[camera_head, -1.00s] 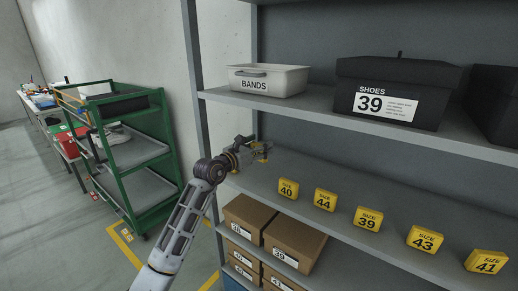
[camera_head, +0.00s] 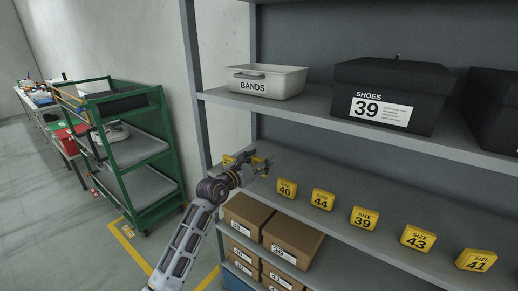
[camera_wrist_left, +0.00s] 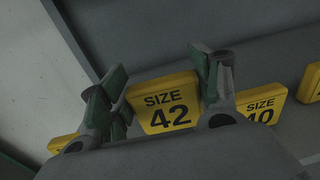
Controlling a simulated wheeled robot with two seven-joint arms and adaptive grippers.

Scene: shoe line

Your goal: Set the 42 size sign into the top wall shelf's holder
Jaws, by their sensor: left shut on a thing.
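The yellow sign reading SIZE 42 (camera_wrist_left: 168,104) is between the fingers of my left gripper (camera_wrist_left: 165,92) in the left wrist view. It is tilted a little. In the head view my left gripper (camera_head: 262,166) is over the left part of the middle shelf (camera_head: 345,185), left of the size 40 sign (camera_head: 286,188). The gripper is shut on the 42 sign, which the fingers mostly hide in the head view. I cannot make out the top wall shelf's holder. My right gripper is not in view.
Signs 44 (camera_head: 322,199), 39 (camera_head: 364,218), 43 (camera_head: 417,238) and 41 (camera_head: 476,259) line the middle shelf. Above are a BANDS bin (camera_head: 266,82) and a black shoe box (camera_head: 390,95). Brown boxes (camera_head: 292,242) sit below. A green cart (camera_head: 130,150) stands left.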

